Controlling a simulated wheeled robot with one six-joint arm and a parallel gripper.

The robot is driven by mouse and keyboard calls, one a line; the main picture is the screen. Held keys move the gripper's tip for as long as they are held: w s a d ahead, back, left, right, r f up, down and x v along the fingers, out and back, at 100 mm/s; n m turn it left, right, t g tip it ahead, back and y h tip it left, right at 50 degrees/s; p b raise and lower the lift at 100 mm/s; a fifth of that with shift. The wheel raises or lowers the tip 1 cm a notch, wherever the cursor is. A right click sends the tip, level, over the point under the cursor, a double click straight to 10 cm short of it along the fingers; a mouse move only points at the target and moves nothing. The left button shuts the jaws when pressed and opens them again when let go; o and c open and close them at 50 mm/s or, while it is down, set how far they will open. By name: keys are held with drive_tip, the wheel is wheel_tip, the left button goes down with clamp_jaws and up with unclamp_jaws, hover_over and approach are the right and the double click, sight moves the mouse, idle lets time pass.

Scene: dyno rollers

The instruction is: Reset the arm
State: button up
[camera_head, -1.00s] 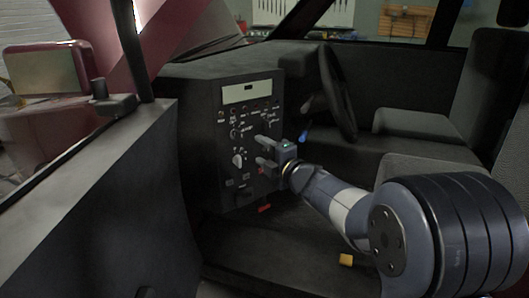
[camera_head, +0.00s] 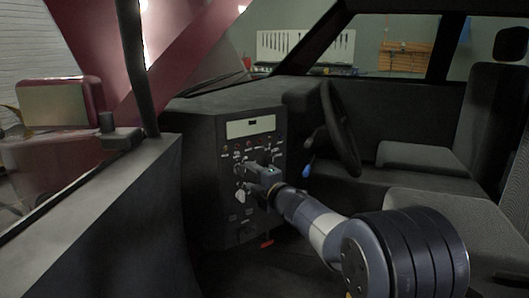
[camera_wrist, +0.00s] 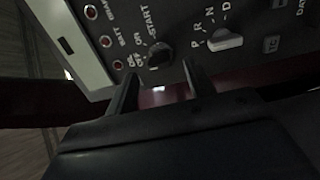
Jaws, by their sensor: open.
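My gripper (camera_head: 254,171) is in front of the dark control panel (camera_head: 238,216) inside the vehicle cab. In the wrist view my gripper (camera_wrist: 158,90) shows two fingers spread apart with nothing between them. A black rotary knob (camera_wrist: 160,53) marked with "START" and "ON" lies just beyond the fingers. The pale knob also shows in the head view (camera_head: 240,196), below my gripper. I cannot tell whether a fingertip touches the panel.
A steering wheel (camera_head: 339,130) and seats (camera_head: 425,160) stand to the right of the panel. A dark door (camera_head: 95,220) with a mirror (camera_head: 52,103) fills the left side. A red pedal-like piece (camera_head: 267,243) is below the panel.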

drive_tip(key=shift+x, duration=1.8)
drive_tip(key=shift+s+d, duration=0.1)
drive_tip(key=m+p, duration=0.8)
drive_tip(key=m, duration=0.1)
approach(245, 172)
drive_tip(key=shift+s+d+f, duration=0.1)
drive_tip(key=shift+s+d, duration=0.25)
drive_tip(key=shift+d, duration=0.1)
idle(0.5)
